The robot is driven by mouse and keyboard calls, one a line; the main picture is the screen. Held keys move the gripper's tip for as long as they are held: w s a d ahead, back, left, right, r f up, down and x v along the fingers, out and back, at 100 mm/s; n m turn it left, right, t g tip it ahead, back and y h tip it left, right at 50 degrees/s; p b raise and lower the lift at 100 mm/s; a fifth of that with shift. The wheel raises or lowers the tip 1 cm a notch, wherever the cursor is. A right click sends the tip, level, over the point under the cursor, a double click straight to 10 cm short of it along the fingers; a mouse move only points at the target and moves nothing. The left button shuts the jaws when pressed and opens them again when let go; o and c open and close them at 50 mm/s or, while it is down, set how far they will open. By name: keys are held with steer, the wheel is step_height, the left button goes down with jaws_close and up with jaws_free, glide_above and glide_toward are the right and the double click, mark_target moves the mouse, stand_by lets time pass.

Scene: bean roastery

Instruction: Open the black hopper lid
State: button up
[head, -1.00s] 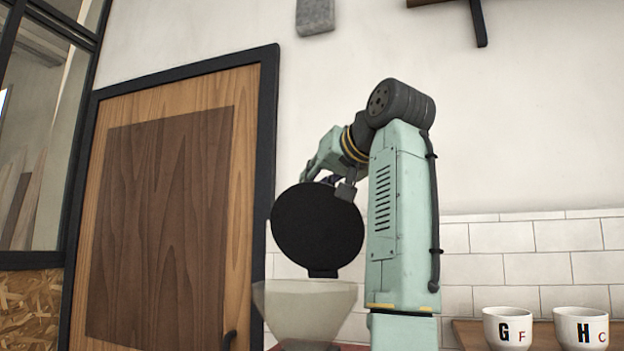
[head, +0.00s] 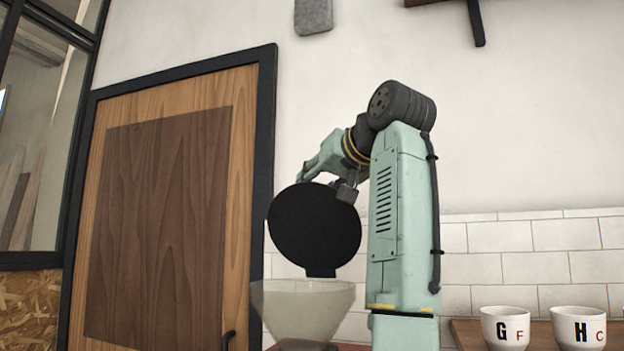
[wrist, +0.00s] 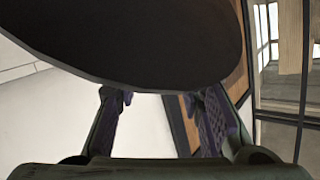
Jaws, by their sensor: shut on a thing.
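The black hopper lid (head: 313,230) is a round flat disc standing nearly upright on a short tab at the rim of the hopper (head: 303,308), a pale translucent funnel. The hopper's mouth is uncovered. My gripper (head: 340,188) is at the lid's upper right edge, partly hidden behind it. In the wrist view, the lid's dark face (wrist: 140,40) fills the top, and the fingers of my gripper (wrist: 160,98) reach up to its edge, shut on it. Their exact contact is hidden behind the lid.
A wooden door (head: 165,210) in a dark frame stands at the left.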

steer(key=o, duration=0.5)
steer(key=shift+w+d+f, duration=0.2)
steer(key=shift+w+f, duration=0.5)
steer(key=shift+f, duration=0.05)
